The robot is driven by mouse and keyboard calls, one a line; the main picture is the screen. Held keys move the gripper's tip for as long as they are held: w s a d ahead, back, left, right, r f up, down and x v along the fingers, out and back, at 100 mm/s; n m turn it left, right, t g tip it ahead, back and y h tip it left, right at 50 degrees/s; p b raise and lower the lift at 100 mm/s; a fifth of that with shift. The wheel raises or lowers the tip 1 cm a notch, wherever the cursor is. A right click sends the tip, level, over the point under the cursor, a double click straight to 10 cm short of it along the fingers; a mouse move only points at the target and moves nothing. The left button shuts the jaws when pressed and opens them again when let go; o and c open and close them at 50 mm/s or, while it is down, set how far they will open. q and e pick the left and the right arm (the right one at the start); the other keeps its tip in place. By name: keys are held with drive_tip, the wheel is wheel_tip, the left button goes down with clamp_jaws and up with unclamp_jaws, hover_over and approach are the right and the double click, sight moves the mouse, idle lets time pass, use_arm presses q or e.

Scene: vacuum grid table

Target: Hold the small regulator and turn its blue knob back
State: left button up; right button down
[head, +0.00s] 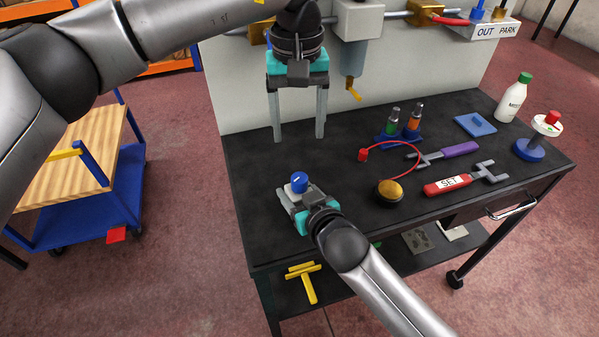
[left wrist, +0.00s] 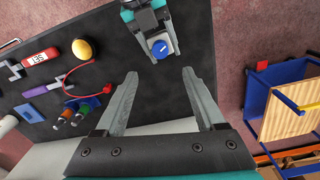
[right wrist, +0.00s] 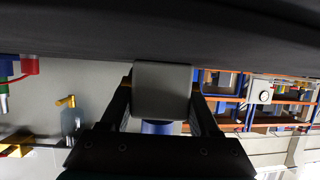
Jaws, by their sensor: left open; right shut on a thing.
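The small regulator with its blue knob (head: 299,182) is near the left front of the black table, knob facing up. The knob also shows in the left wrist view (left wrist: 160,48), with a white mark on top. My right gripper (head: 295,203) is shut on the regulator's grey body (right wrist: 162,92), which sits between its fingers in the right wrist view. My left gripper (head: 298,138) is open and empty, pointing down above the table behind the regulator. In the left wrist view its fingers (left wrist: 165,100) are spread wide, apart from the knob.
On the black table (head: 260,160) stand a brass dome button (head: 389,192), a red SET tool (head: 447,184), a purple-handled tool (head: 460,149), small bottles (head: 414,118), a blue pad (head: 475,125) and a white bottle (head: 514,98). A grey panel (head: 240,90) rises behind.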

sight(300, 177)
use_arm(q)
drive_tip(key=shift+m, duration=0.5)
wheel_tip(300, 177, down, 12)
drive_tip(key=shift+d+r, duration=0.1)
drive_tip(key=shift+c, duration=0.4)
clamp_jaws()
